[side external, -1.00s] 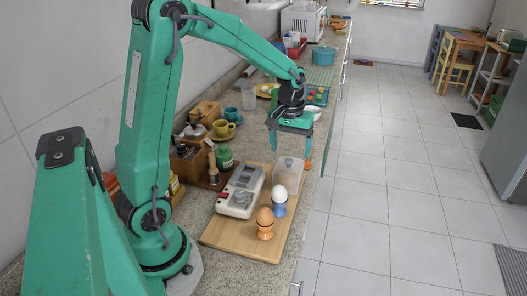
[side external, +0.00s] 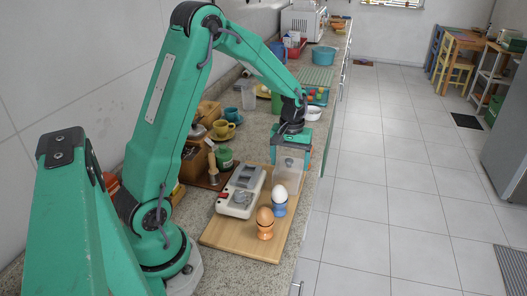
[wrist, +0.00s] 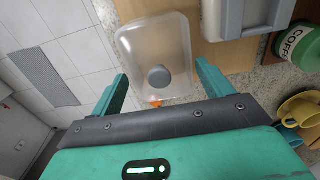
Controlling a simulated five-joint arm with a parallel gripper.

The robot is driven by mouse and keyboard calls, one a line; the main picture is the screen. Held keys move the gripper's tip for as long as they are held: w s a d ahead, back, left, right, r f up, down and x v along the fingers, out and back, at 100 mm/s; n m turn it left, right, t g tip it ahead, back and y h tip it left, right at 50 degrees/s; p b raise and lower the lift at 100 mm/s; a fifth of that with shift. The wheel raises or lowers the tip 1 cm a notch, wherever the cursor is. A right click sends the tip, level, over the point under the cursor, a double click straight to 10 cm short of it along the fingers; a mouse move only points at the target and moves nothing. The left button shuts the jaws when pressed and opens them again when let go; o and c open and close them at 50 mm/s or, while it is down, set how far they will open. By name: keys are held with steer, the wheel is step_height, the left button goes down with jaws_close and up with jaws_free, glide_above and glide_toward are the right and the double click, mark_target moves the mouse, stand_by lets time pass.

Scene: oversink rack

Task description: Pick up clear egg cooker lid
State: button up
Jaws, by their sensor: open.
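The clear egg cooker lid (side external: 287,178) is a see-through box near the far right corner of the wooden board (side external: 232,238). In the wrist view the lid (wrist: 150,45) shows a round grey knob (wrist: 158,77). My gripper (side external: 291,150) is over the lid, pointing down. In the wrist view my gripper (wrist: 161,70) is open and empty, with one finger on each side of the lid's near end and the knob between them. I cannot tell how far the fingertips reach down. The white and grey egg cooker base (side external: 241,191) lies left of the lid.
A white egg in a blue cup (side external: 279,198) and a brown egg in an orange cup (side external: 265,221) stand in front of the lid. The green coffee jar (wrist: 299,47) stands beyond the cooker base. The counter's edge is close on the right.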

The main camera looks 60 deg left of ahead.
mark_target(289, 173)
steer(key=shift+f, duration=0.1)
steer(key=shift+f, duration=2.5)
steer(key=c, duration=0.6)
